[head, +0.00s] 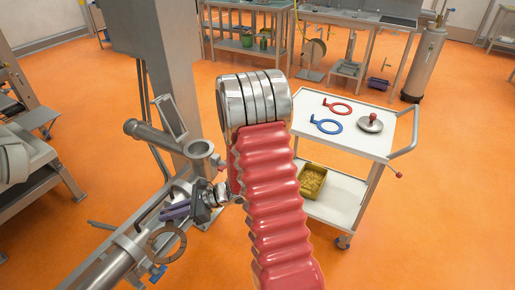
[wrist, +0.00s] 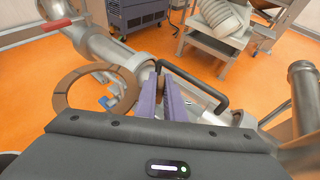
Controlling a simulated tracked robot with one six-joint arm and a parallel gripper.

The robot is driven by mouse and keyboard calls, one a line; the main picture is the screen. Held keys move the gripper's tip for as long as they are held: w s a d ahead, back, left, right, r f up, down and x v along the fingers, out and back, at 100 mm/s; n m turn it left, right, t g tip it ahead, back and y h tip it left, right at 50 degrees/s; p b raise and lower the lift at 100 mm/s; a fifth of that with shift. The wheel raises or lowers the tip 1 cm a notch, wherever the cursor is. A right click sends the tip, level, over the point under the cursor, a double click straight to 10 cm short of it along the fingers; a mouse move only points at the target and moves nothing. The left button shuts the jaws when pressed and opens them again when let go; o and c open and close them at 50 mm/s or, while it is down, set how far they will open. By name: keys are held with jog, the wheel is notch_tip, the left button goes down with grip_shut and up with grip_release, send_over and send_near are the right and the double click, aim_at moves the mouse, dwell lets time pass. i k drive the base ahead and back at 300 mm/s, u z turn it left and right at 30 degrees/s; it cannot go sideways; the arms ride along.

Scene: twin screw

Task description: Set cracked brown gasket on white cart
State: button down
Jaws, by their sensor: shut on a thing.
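The brown gasket (head: 150,248) is a flat ring at the lower left of the head view. It also shows at the left of the wrist view (wrist: 62,90). My gripper (head: 176,211) has purple fingers, seen in the wrist view (wrist: 168,92), and they are shut on the gasket's tab side. The ring hangs out to the left of the fingers, over the steel pipework; whether it touches the pipe I cannot tell. The white cart (head: 350,142) stands to the right, apart from my gripper.
The cart's lower shelf (head: 335,200) holds a yellow bin (head: 312,181). My red ribbed arm cover hides the middle.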

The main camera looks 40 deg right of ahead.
aim_at(304, 108)
jog(key=k, duration=1.3)
jog(key=z, duration=0.15)
jog(key=i, duration=0.5)
jog(key=z, duration=0.65)
jog(key=i, duration=0.7)
jog(key=z, duration=0.3)
jog(key=i, duration=1.4)
jog(key=u, duration=0.5)
